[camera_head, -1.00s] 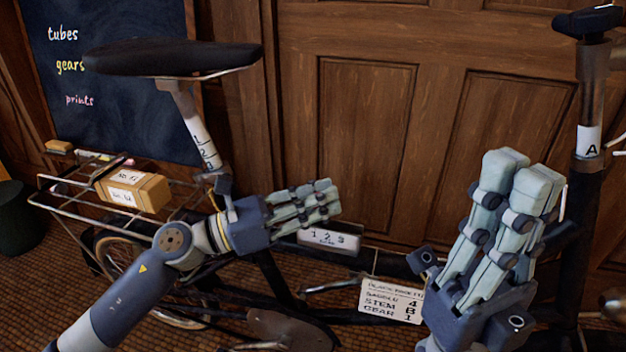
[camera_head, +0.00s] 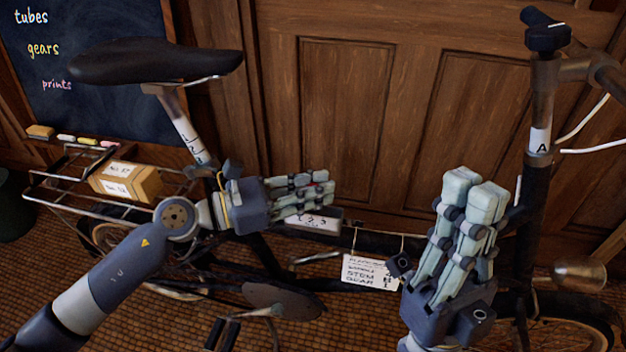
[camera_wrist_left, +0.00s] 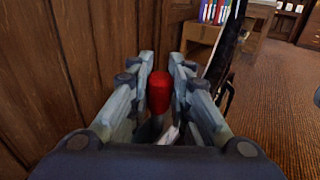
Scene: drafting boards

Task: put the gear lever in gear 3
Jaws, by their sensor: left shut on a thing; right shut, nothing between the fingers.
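The gear lever's red knob (camera_wrist_left: 159,92) stands between the fingers of my left gripper in the left wrist view; only a small red bit (camera_head: 319,185) shows past the fingers in the head view. My left gripper (camera_head: 328,190) is shut on the lever, above a pale plate marked 1 2 3 (camera_head: 313,222) on the bicycle frame. The fingers hide the lever's shaft, so I cannot tell which number it stands at. My right gripper (camera_head: 480,190) is shut and empty, pointing up in front of the bicycle's front part.
A hanging card (camera_head: 370,272) lists saddle, stem and gear; its gear line seems to read 1. The saddle (camera_head: 155,60), rear rack with a yellow box (camera_head: 125,182) and stem marked A (camera_head: 540,140) surround my arms. A wooden panelled wall (camera_head: 350,110) stands behind.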

